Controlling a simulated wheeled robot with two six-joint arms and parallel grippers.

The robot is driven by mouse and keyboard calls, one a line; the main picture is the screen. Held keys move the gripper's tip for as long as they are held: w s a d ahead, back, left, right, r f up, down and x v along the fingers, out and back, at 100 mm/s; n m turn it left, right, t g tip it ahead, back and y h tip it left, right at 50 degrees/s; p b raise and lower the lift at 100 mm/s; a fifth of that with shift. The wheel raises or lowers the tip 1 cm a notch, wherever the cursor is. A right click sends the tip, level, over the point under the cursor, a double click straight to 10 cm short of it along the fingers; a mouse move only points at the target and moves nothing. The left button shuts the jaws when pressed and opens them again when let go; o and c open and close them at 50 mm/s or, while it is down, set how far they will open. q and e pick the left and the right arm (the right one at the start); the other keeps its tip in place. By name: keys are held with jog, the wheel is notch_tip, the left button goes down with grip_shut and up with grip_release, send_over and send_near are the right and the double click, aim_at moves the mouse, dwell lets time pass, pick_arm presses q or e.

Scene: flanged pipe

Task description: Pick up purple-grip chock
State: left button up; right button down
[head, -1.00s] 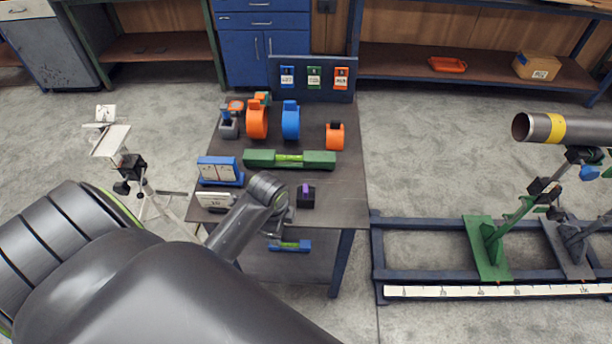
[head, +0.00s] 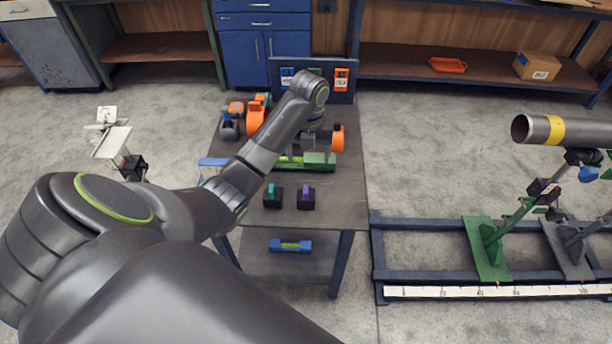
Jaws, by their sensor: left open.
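The purple-grip chock (head: 306,198) is a small dark block with a purple grip on top. It stands near the front of the dark table (head: 345,205). A similar dark chock with a teal grip (head: 272,196) stands just left of it. My left gripper (head: 304,153) is open and hangs over the green level (head: 320,160), farther back on the table than the purple-grip chock and apart from it. My left arm hides part of the table's left side and the things there. My right gripper is not in view.
Orange clamps (head: 256,116) stand at the back of the table, before an upright board with coloured tags (head: 341,78). A blue level (head: 290,246) lies on the lower shelf. A steel pipe (head: 560,130) rests on stands at right. The table's front right is clear.

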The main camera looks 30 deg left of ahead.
aim_at(306, 192)
pick_arm(q)
notch_tip(306, 192, down, 12)
jog(key=b, duration=1.1)
jog(key=shift+r, duration=0.15)
jog(key=shift+s+a+f, duration=0.1)
jog(key=shift+f, duration=1.2)
jog(key=shift+s+a+f, duration=0.1)
jog(key=shift+f, duration=1.2)
jog(key=shift+c, duration=0.4)
jog(key=c, duration=1.1)
